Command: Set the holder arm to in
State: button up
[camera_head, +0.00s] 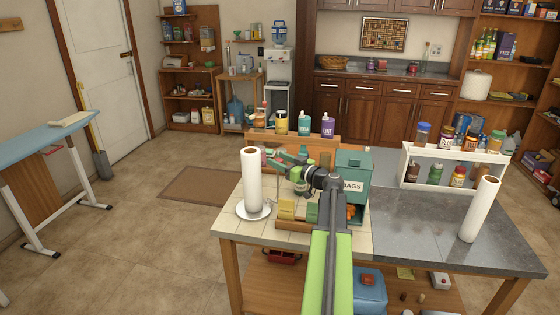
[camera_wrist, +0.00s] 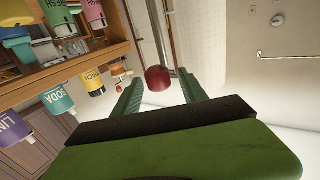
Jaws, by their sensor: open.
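A white paper roll (camera_head: 252,180) stands upright on a round white base (camera_head: 252,211) at the left of the tiled counter part. In the wrist view the scene is upside down; the roll (camera_wrist: 203,40) is beside a thin metal rod, the holder arm (camera_wrist: 160,35), with a dark red knob (camera_wrist: 158,80) at its end. A gap shows between rod and roll. My gripper (camera_head: 274,160) is just right of the roll's upper part. In the wrist view its green fingers (camera_wrist: 160,76) are open, one on each side of the knob; I cannot tell whether they touch it.
A green BAGS box (camera_head: 352,174) stands right of my arm. Behind are a wooden rack (camera_head: 290,142) with several bottles. A white shelf (camera_head: 449,163) with jars and another white roll (camera_head: 480,209) are at the right. The grey counter (camera_head: 410,235) is mostly clear.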

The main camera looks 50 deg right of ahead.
jog(key=shift+c, duration=0.3)
grip_shut()
jog(key=shift+d, duration=0.2)
jog(key=shift+a, duration=0.2)
